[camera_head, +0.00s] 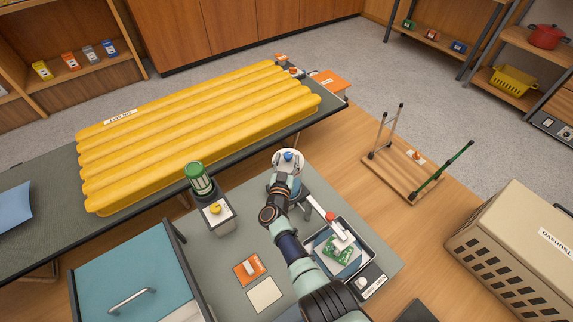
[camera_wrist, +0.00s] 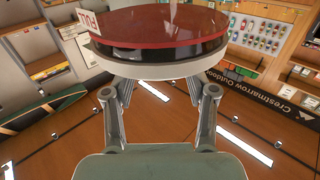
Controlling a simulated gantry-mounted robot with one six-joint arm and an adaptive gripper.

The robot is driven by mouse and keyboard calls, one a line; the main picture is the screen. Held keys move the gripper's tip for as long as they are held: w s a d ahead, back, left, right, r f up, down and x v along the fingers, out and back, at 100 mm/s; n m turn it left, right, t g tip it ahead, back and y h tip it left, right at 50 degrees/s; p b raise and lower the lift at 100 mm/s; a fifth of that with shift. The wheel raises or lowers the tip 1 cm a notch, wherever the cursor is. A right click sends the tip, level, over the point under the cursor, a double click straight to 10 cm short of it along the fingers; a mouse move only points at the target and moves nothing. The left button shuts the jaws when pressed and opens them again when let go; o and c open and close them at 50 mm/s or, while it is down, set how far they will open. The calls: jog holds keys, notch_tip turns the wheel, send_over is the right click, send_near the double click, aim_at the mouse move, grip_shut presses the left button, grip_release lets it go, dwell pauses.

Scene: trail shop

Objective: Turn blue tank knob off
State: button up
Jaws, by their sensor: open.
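A blue knob (camera_head: 289,155) sits on a pale round top, which I take for the blue tank, beyond the end of my arm in the head view. My gripper (camera_head: 284,177) is right at the near side of it and partly covers what is below. In the wrist view my gripper (camera_wrist: 160,88) is open, its two fingers spread. A dark red disc with a pale rim (camera_wrist: 165,70) fills the space at the finger ends, and the tips are hidden behind it. I cannot tell whether they touch it. The knob's setting is too small to read.
A green-capped canister (camera_head: 199,178) and a yellow knob (camera_head: 215,208) stand to the left on a grey unit. A tray (camera_head: 377,272) with a green board lies right of my arm. A yellow sleeping mat (camera_head: 190,135) fills the table behind.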

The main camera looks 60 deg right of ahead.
jog(key=shift+w+d, duration=0.1)
jog(key=shift+d, duration=0.2)
grip_shut()
jog(key=shift+s+r+n+t+y+p, duration=0.15)
jog(key=shift+n+t+y+p, duration=0.1)
jog(key=shift+n+t, duration=0.25)
jog(key=shift+s+f+n+t+y+p, duration=0.15)
jog(key=shift+n+t+y+p, duration=0.15)
jog(key=shift+t, duration=0.3)
jog(key=n+t+b, duration=0.1)
jog(key=t+y+b, duration=0.1)
jog(key=b, duration=0.1)
jog(key=shift+d+f+n+t, duration=0.15)
jog(key=shift+f+n+t, duration=0.15)
jog(key=shift+f+n, duration=0.1)
jog(key=shift+s+r+n+t+y+b, duration=0.15)
jog(key=shift+n+t+y+b, duration=0.45)
jog(key=shift+b, duration=0.65)
jog(key=shift+r, duration=0.3)
grip_release()
